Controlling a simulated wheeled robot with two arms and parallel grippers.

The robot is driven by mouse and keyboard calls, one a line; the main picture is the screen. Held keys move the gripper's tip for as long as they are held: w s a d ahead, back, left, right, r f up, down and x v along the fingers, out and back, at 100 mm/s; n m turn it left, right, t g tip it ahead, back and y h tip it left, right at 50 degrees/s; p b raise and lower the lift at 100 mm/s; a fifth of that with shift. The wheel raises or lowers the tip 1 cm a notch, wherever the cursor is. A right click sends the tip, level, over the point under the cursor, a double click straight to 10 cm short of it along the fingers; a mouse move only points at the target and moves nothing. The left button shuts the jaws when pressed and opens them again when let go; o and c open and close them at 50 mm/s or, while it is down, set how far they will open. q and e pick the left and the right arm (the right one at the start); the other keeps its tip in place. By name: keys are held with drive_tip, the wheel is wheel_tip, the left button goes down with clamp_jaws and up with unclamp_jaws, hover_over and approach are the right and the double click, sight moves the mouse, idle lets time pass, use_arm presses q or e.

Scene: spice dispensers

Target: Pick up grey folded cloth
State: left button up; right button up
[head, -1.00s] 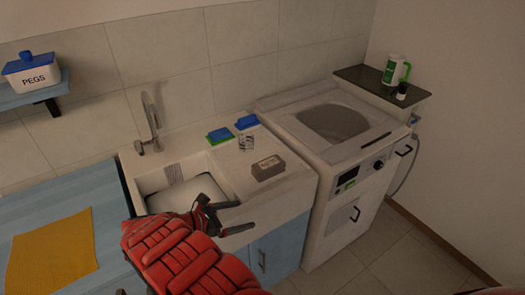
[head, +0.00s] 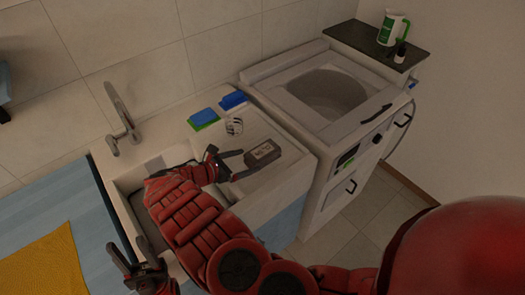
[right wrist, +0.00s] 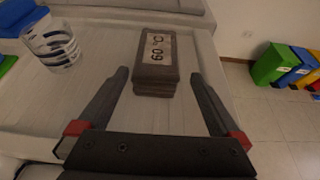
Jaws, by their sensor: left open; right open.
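The grey folded cloth (head: 263,152) is a small dark grey stack with a pale label, lying on the light counter to the right of the sink basin. In the right wrist view, the cloth (right wrist: 157,58) shows a "60°C" label and lies ahead of and partly between the fingertips. My right gripper (head: 243,164) is open and empty, just left of the cloth; its fingers (right wrist: 160,76) point at the cloth's near end. I cannot tell whether they touch it. My left gripper (head: 126,242) is open and empty at the lower left, by the sink's left edge.
A clear glass (head: 234,126) stands behind the right gripper, with blue-and-green sponges (head: 203,118) beyond it. The tap (head: 122,120) rises behind the basin. A washing machine (head: 290,95) stands close on the right. Coloured bins (right wrist: 285,65) stand on the floor.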

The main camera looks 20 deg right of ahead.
sight(250, 160)
drive_tip(key=x, duration=0.3)
drive_tip(key=shift+w+d+f, duration=0.1)
drive_tip(key=shift+d+f, duration=0.05)
drive_tip(key=shift+d, duration=0.05)
drive_tip(key=shift+w+d+p, duration=0.25)
drive_tip(key=shift+d+p, duration=0.05)
drive_tip(key=shift+d, duration=0.1)
drive_tip(key=x, duration=0.4)
drive_tip(key=shift+w+d+f, duration=0.1)
drive_tip(key=shift+w+f, duration=0.05)
drive_tip(key=c, duration=1.3)
